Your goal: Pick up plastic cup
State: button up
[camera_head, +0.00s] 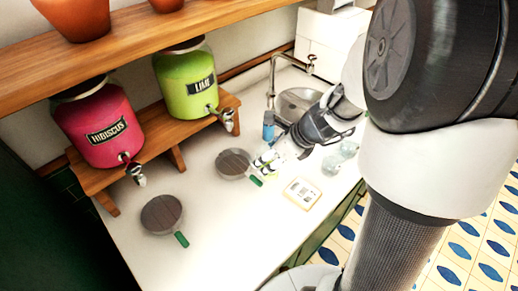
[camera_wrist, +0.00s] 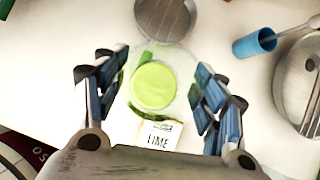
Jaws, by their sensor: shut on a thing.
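The plastic cup (camera_wrist: 180,60) is clear, with a round green surface (camera_wrist: 155,86) inside it that looks like liquid. In the wrist view it sits between the blue-padded fingers of my gripper (camera_wrist: 157,95), which is shut on it. In the head view my gripper (camera_head: 268,162) is low over the white counter, beside a round grey pan. The cup is hard to make out there, largely covered by the fingers. I cannot tell whether its base touches the counter.
A lime dispenser (camera_head: 186,82) and a hibiscus dispenser (camera_head: 100,128) stand on a wooden shelf. Two grey pans (camera_head: 162,213) (camera_head: 233,161) have green handles. A card (camera_head: 302,193), clear cups (camera_head: 335,162), a blue container (camera_head: 268,126) and a sink (camera_head: 298,103) are nearby. The front-left counter is clear.

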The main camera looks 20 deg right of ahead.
jog(key=shift+s+d, duration=0.6)
jog(key=shift+s, duration=0.25)
jog(key=shift+s+d, duration=0.55)
jog(key=shift+s, duration=0.25)
